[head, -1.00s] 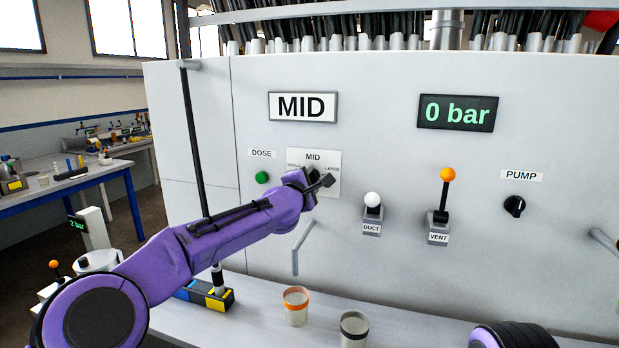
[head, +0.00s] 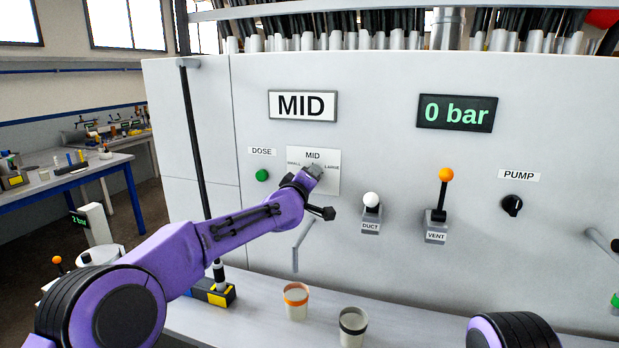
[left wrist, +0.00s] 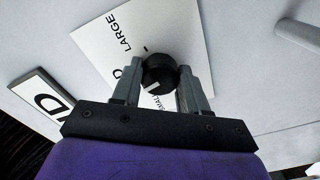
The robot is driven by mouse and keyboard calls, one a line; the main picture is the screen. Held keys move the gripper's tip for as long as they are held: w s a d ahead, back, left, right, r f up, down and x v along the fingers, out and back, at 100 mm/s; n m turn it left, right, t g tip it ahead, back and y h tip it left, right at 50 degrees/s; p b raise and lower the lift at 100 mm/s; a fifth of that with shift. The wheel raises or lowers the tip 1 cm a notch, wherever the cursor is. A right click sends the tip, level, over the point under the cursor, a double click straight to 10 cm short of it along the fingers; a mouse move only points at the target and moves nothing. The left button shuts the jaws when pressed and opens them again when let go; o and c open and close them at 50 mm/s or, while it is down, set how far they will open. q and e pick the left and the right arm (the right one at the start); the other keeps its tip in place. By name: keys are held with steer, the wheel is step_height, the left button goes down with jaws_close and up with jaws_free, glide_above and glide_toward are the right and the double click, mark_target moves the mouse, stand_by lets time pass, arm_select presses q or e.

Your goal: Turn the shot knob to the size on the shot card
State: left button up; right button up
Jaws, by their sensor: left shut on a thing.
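The shot card (head: 303,106) at the top of the panel reads MID. The shot dial plate (head: 328,184) below it carries SMALL, MID and LARGE. In the left wrist view, the black shot knob (left wrist: 160,72) has a white mark on its lower left side; the fingers hide part of the lettering, so I cannot tell exactly which size it points to. My left gripper (head: 314,172) is at the knob, which it hides in the head view. In the left wrist view, the two fingers (left wrist: 160,85) are shut on the knob's sides. My right gripper is out of view.
The green DOSE button (head: 262,175) is left of the plate. The white-topped DUCT lever (head: 370,201), orange-topped VENT lever (head: 445,178) and PUMP knob (head: 512,205) are to the right. Two cups (head: 297,305) (head: 353,328) stand on the ledge below. The pressure display (head: 456,113) reads 0 bar.

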arm_select(q)
steer(key=shift+d+f+m, duration=0.1)
steer(key=shift+f+m, duration=0.2)
steer(key=shift+m, duration=0.9)
steer(key=shift+f, duration=0.1)
steer(key=o, duration=1.1)
steer(key=shift+c, duration=0.2)
steer(key=shift+r, duration=0.2)
steer(key=b+v, duration=0.6)
steer(key=v, duration=0.4)
steer(key=shift+s, duration=0.35)
